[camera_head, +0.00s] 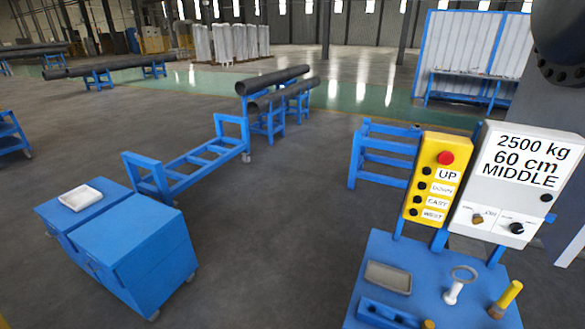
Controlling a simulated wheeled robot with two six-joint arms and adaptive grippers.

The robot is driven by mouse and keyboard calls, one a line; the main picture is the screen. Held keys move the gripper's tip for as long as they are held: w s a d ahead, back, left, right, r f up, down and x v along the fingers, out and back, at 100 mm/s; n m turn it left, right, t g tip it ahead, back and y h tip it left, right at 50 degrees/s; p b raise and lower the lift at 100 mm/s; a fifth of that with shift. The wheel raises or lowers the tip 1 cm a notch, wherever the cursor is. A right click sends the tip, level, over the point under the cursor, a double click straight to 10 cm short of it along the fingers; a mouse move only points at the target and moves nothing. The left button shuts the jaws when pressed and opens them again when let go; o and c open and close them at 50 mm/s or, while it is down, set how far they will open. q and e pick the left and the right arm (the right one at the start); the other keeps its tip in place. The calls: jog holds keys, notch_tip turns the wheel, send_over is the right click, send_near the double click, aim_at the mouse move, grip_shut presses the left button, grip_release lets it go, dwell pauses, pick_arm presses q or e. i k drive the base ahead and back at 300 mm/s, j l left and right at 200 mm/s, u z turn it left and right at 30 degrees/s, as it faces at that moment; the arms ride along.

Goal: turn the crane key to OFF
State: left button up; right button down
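A white control panel (520,170) reads "2500 kg 60 cm MIDDLE" and stands on a blue stand at the right. Low on its face is a small brass-coloured switch (478,218) that looks like the key. A black knob (516,228) sits to its right. The labels around both are too small to read, so I cannot tell the key's position. A yellow pendant box (437,180) with a red button (446,158) and black buttons beside UP, DOWN, EAST and WEST stands left of the panel. Neither of my grippers is in view.
Below the panels, a blue table (385,250) holds a grey tray (388,277), a ring-topped white piece (455,288) and a yellow-handled tool (507,298). Blue cabinets (125,240) stand at the left. Pipes (272,80) rest on blue stands behind. The floor between is open.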

aim_at(477, 218)
jog(key=z, duration=1.5)
